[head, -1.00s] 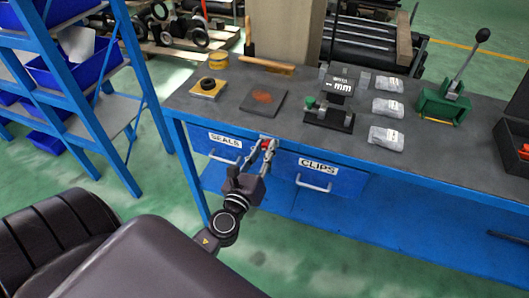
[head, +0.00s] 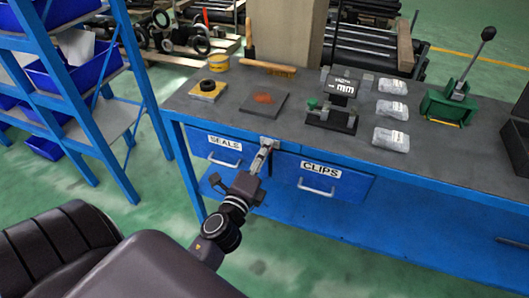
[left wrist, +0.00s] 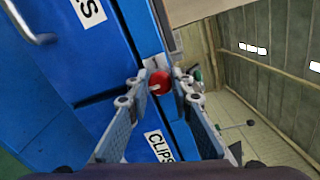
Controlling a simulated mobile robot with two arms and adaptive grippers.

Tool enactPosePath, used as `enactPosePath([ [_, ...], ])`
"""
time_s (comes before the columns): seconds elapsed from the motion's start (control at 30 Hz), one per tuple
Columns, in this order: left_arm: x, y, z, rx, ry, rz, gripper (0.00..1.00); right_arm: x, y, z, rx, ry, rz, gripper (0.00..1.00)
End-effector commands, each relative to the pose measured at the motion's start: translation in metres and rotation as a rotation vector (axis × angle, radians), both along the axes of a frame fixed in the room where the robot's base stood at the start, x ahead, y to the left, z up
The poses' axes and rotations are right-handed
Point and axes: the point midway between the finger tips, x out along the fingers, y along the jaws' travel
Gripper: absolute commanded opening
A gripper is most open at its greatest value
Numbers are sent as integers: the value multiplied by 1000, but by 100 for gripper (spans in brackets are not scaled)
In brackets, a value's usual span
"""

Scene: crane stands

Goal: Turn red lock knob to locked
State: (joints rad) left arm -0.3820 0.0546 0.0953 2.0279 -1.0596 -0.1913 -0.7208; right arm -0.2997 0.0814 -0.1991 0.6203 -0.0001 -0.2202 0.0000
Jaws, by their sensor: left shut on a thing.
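The red lock knob (left wrist: 158,83) shows in the left wrist view, on the blue bench front between the two labelled drawers. A pale mark shows on its face. My left gripper (head: 267,147) is at the knob, just under the bench top's front edge. In the left wrist view its fingers (left wrist: 163,84) stand on either side of the knob and are shut on it. In the head view the gripper hides the knob. I cannot read whether the knob points to locked. My right gripper is not in view.
The SEALS drawer (head: 216,149) is left of the gripper and the CLIPS drawer (head: 325,181) is right; both look closed. The bench top (head: 230,107) carries a scale, several bags and a green press (head: 449,104). A blue shelf rack (head: 98,115) stands at the left.

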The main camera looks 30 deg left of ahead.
Motion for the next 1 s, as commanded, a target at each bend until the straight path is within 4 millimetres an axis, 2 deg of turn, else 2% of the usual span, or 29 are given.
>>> enactPosePath([
  [0.47,0,0,-1,-445,-105,2,0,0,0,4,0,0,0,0],
  [1.0,0,0,-2,-941,-223,4,0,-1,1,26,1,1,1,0],
])
